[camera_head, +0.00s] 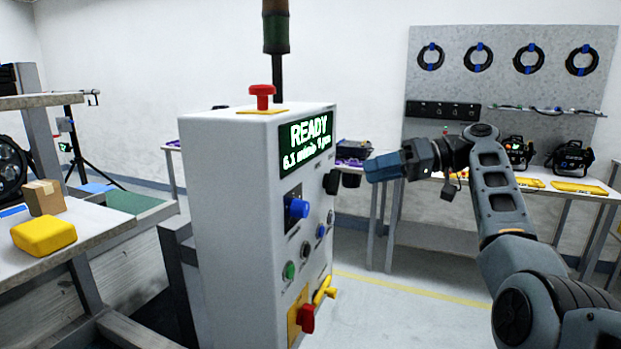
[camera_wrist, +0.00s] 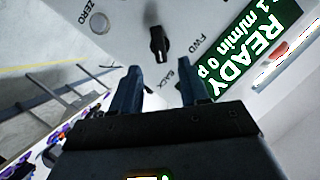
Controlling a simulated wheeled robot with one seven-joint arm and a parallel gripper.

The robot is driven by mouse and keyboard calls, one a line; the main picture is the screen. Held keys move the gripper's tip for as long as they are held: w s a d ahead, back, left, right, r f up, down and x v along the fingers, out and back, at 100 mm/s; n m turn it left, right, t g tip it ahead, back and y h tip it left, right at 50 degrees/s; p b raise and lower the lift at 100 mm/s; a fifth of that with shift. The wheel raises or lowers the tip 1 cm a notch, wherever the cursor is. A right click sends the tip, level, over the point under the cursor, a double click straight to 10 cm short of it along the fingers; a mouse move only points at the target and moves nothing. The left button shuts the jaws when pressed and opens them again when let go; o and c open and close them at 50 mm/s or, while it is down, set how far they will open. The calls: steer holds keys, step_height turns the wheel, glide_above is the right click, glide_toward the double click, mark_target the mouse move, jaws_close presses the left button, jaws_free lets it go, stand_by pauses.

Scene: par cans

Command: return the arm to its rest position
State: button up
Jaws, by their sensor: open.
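My gripper (camera_head: 382,167) is raised on my bent arm, just right of the grey control cabinet (camera_head: 222,190). It also shows in the wrist view (camera_wrist: 158,72), with its two dark blue fingers apart and nothing between them. The fingers point at the cabinet's panel, where a black selector knob (camera_wrist: 158,43) with FWD and BACK labels shows just beyond the fingertips. I cannot tell the exact gap to the knob. The cabinet's green display (camera_head: 305,139) reads READY.
The cabinet carries a red top button (camera_head: 262,95), a blue knob (camera_head: 298,208) and a red switch (camera_head: 305,318). A bench with a yellow case (camera_head: 43,234) stands left. A table with black lamps (camera_head: 569,158) stands at the back right. Open floor lies right of the cabinet.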

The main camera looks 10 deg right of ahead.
steer(key=s+a+f+m+t+h, duration=0.1)
steer(key=s+f+m+t+h, duration=0.15)
steer(key=f, duration=1.15)
steer(key=s+f+m+t+h, duration=0.1)
steer(key=s+f+m+h, duration=0.25)
steer(key=f, duration=1.05)
steer(key=s+f+m+t+h, duration=0.15)
steer(key=s+f+h, duration=0.35)
steer(key=s+f, duration=1.15)
steer(key=s+a+r+t+h, duration=0.1)
steer(key=s+r, duration=0.1)
steer(key=s, duration=1)
steer(key=s+a+r+h, duration=0.2)
steer(key=s+r, duration=0.1)
steer(key=s, duration=0.8)
steer(key=s+a+r+n+t, duration=0.2)
steer(key=s+a+r+t, duration=0.1)
steer(key=s+r, duration=1.1)
step_height(320, 180, up, 4)
steer(key=shift+s+r+t, duration=0.15)
steer(key=shift+s+t, duration=0.1)
steer(key=shift+t, duration=0.15)
